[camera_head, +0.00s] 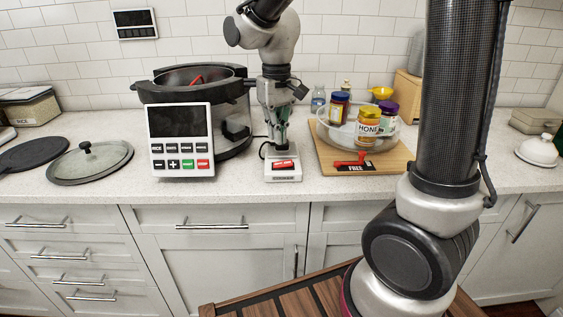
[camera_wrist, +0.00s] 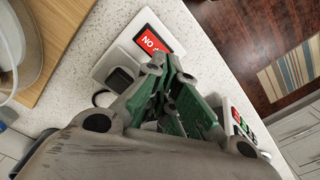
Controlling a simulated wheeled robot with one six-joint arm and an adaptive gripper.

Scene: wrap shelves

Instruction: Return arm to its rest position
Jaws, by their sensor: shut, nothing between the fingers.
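My gripper (camera_head: 281,134) points down over the counter in the head view, just above a small white device with a red label (camera_head: 284,174). In the wrist view my gripper (camera_wrist: 176,62) shows its green-padded fingers close together with nothing between them. The white device with its red "NO" label (camera_wrist: 153,41) lies beyond the fingertips in that view. My arm reaches forward over the counter (camera_head: 240,185).
Left of my gripper stand a control panel (camera_head: 180,140) and a large dark pot (camera_head: 238,110). To the right, a wooden board (camera_head: 385,168) carries a clear bowl with several jars, including a honey jar (camera_head: 369,125). A glass lid (camera_head: 90,164) lies at the left.

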